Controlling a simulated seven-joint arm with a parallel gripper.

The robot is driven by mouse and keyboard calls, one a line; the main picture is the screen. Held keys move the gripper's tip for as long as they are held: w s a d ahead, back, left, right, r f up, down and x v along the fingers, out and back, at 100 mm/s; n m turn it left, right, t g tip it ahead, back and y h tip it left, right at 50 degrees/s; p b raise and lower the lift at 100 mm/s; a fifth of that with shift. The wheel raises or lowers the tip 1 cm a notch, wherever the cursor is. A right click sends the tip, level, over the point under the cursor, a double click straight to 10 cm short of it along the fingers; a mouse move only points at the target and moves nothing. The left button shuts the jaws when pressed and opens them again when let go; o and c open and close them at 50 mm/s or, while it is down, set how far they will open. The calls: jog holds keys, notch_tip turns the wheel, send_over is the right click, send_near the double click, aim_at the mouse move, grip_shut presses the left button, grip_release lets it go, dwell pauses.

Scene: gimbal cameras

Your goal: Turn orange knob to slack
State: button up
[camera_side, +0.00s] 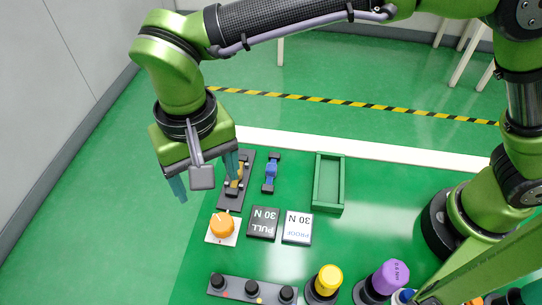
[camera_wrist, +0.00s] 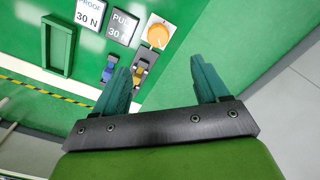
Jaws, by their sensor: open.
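The orange knob (camera_side: 222,224) sits on a pale square plate at the left edge of the green table, with a light pointer mark toward its upper right. In the wrist view the knob (camera_wrist: 157,36) is near the top centre, beyond the fingertips. My gripper (camera_side: 207,178) is open and empty, above and behind the knob in the side view, not touching it. In the wrist view its two teal fingers (camera_wrist: 165,75) are spread wide. Any word labels around the knob are too small to read.
A dark fixture with a yellow part (camera_side: 236,180) lies beneath the gripper, with a blue part (camera_side: 271,172) beside it. A green tray (camera_side: 329,183), yellow knob (camera_side: 327,280) and button strip (camera_side: 252,289) stand around.

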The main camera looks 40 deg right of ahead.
aim_at(222, 224)
jog(key=shift+m, duration=0.6)
notch_tip(222, 224, down, 16)
jog(key=shift+w+d+r, duration=0.1)
jog(key=shift+w+d, duration=0.05)
jog(key=c, duration=1.1)
